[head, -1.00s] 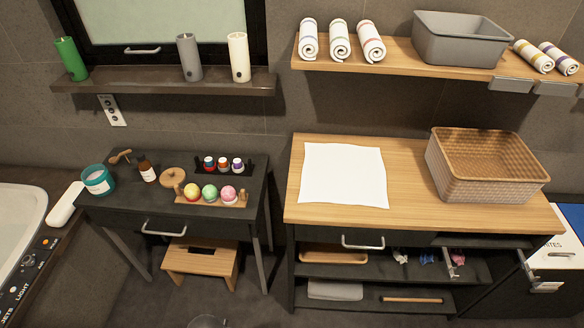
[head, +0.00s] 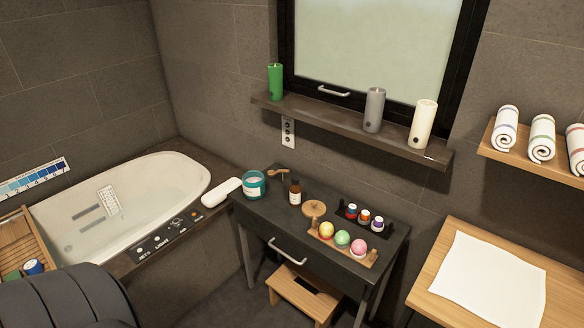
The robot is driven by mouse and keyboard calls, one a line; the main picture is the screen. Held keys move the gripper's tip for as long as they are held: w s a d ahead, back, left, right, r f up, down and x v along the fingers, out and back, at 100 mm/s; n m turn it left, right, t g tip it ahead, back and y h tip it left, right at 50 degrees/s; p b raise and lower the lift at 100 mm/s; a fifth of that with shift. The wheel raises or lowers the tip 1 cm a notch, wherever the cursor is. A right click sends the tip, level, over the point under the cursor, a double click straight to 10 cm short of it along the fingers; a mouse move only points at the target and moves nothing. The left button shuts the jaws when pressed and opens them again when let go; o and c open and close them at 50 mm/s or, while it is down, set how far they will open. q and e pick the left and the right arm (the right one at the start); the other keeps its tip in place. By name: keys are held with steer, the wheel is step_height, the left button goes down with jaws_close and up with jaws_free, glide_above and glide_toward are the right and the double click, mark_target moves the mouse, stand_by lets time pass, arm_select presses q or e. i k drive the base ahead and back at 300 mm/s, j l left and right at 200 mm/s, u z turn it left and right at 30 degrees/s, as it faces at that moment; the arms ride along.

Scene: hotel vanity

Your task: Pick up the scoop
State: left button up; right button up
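A small wooden scoop (head: 278,172) lies near the back left of the dark vanity table (head: 258,228), close to the wall. It is just behind and to the right of a teal jar (head: 253,186) with a pale top. A brown bottle (head: 295,192) with a white label stands to the right, in front of the scoop. Neither of my grippers is in view.
A round wooden piece (head: 314,209), a rack of small bottles (head: 364,217) and a wooden tray (head: 323,240) with coloured balls share the table. A wooden stool (head: 303,293) stands below. A bathtub (head: 130,205) is at left, a wooden counter (head: 430,284) at right.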

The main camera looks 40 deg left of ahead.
mark_target(271, 173)
steer(key=u, duration=1.4)
steer(key=k+j+u, duration=0.15)
steer(key=i+l, duration=0.05)
